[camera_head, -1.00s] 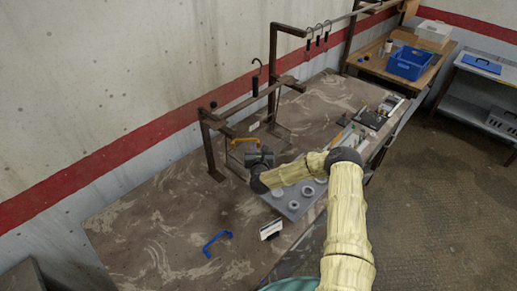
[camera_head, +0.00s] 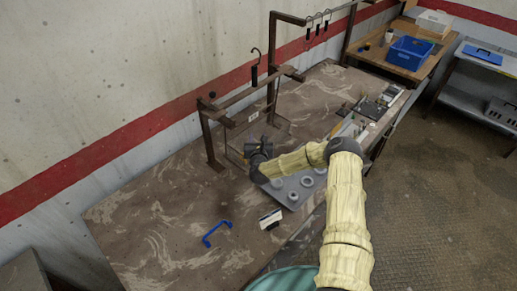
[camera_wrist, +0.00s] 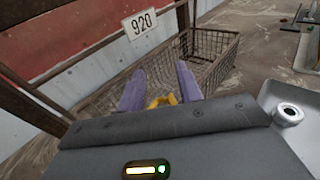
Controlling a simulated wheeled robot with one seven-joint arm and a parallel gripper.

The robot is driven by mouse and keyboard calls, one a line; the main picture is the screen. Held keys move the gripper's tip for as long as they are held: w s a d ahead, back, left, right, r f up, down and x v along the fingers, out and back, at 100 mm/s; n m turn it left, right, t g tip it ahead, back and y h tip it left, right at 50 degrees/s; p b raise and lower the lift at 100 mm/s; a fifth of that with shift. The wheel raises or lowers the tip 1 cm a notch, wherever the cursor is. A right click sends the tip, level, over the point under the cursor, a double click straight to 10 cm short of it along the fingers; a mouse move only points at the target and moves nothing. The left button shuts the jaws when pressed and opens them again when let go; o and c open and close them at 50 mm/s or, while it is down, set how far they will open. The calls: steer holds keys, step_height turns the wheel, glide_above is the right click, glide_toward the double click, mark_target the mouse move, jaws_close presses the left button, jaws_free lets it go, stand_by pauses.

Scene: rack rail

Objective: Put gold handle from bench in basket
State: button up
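My gripper (camera_head: 258,148) is over the bench (camera_head: 150,215), beside the metal frame. In the wrist view its two purple fingers (camera_wrist: 160,88) stand apart, and it looks open. The gold handle (camera_wrist: 160,101) shows between and beyond the fingers, partly hidden by the gripper body. It appears to lie low in the wire basket (camera_wrist: 212,62); its exact contact is hidden. The gold handle does not show in the head view now.
A blue handle (camera_head: 217,233) and a small white-topped block (camera_head: 271,218) lie on the bench. A grey tray with rings (camera_head: 292,192) is right of my gripper. A metal frame (camera_head: 211,150) stands behind. The front left bench is mostly clear.

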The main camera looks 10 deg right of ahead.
steer(key=s+a+r+b, duration=0.1)
steer(key=s+b, duration=0.3)
steer(key=s, duration=0.7)
steer(key=shift+s+a+r, duration=0.4)
steer(key=shift+r, duration=0.3)
